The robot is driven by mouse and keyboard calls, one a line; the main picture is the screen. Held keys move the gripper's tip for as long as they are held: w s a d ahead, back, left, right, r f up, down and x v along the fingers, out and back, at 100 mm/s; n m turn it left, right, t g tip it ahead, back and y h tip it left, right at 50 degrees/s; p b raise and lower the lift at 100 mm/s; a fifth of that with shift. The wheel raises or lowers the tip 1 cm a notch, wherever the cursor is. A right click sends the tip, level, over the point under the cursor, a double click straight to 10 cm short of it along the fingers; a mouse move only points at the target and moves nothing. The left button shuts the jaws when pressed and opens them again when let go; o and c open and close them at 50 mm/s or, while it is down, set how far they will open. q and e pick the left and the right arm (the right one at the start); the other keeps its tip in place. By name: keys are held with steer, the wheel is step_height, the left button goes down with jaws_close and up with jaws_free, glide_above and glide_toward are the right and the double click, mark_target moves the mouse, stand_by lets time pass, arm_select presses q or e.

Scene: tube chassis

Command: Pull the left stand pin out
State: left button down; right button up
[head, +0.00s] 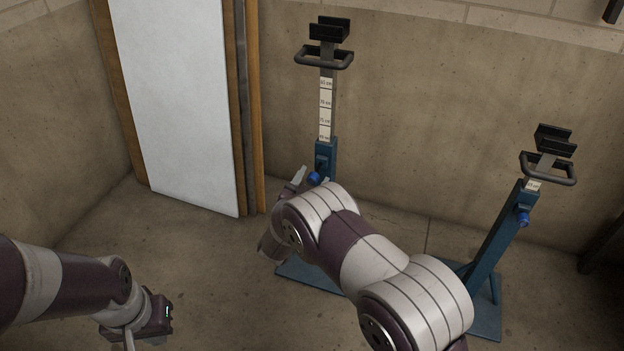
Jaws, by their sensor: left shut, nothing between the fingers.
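The left stand (326,158) is a blue upright post with a raised inner bar, a scale of cm labels and a black cradle on top. Its blue pin (315,179) sticks out at the post's side, near the top of the blue tube. My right gripper (299,180) is right beside this pin, partly hidden by my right forearm. I cannot tell whether it touches the pin or how its fingers stand. My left gripper (151,322) is low at the left, shut and empty, far from the stand.
A right stand (496,234) with its own blue pin (523,219) has its bar lowered. My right arm covers part of the left stand's base (312,277). The floor between my arms is clear.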

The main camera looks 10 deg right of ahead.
steer(key=p+v, duration=0.2)
steer(key=v, duration=0.1)
steer(key=p+v, duration=0.1)
steer(key=v, duration=0.1)
steer(key=shift+s+a+r, duration=0.15)
steer(key=shift+a+r, duration=0.05)
steer(key=shift+r, duration=0.2)
steer(key=p+v, duration=0.2)
steer(key=v, duration=0.5)
steer(key=shift+s+f+p, duration=0.15)
steer(key=shift+f+p, duration=0.2)
steer(key=shift+f, duration=0.05)
